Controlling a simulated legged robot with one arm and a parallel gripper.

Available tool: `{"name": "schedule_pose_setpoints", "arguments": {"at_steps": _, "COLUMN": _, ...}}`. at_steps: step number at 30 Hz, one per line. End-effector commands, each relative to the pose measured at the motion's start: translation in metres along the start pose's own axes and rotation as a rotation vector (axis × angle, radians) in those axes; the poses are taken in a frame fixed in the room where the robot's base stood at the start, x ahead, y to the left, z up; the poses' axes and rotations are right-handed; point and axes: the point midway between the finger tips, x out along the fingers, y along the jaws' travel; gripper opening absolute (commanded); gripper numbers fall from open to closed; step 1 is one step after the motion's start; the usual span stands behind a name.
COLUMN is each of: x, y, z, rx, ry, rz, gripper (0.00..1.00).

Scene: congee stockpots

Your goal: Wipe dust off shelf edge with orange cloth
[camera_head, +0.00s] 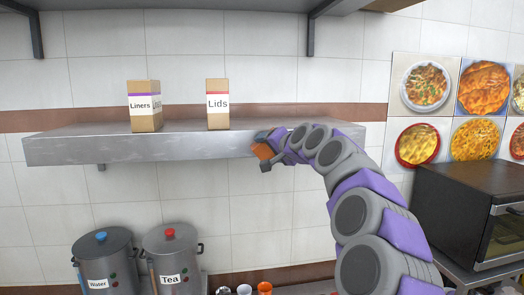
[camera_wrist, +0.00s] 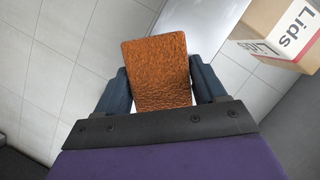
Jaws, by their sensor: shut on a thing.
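The grey metal shelf (camera_head: 90,150) runs across the tiled wall in the head view, and its front edge faces me. My gripper (camera_head: 263,152) is at that front edge, right of the shelf's middle. It is shut on the orange cloth (camera_head: 262,151), which shows as a small orange patch between the fingers. In the wrist view the cloth (camera_wrist: 157,75) is a textured orange-brown rectangle between the two dark fingers of my gripper (camera_wrist: 158,90). Part of the shelf (camera_wrist: 205,25) shows behind it. I cannot tell whether the cloth touches the edge. No dust can be made out.
A Liners box (camera_head: 146,118) and a Lids box (camera_head: 217,115) stand on the shelf; the Lids box (camera_wrist: 285,30) also shows in the wrist view. Below are the Water pot (camera_head: 103,262) and Tea pot (camera_head: 172,258). A dark oven (camera_head: 455,205) stands at right. The shelf's left front is clear.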

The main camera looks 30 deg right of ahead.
Motion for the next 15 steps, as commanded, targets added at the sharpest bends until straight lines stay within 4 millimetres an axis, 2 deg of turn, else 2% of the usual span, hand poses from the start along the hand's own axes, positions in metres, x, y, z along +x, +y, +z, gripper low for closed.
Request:
{"name": "schedule_pose_setpoints", "arguments": {"at_steps": 6, "x": -0.0017, "y": 0.0062, "z": -0.0060, "rx": -0.001, "ry": -0.003, "rz": 0.001, "gripper": 0.46}}
{"name": "schedule_pose_setpoints", "arguments": {"at_steps": 15, "x": 0.0042, "y": 0.0005, "z": -0.0014, "rx": 0.000, "ry": -0.003, "rz": 0.001, "gripper": 0.46}}
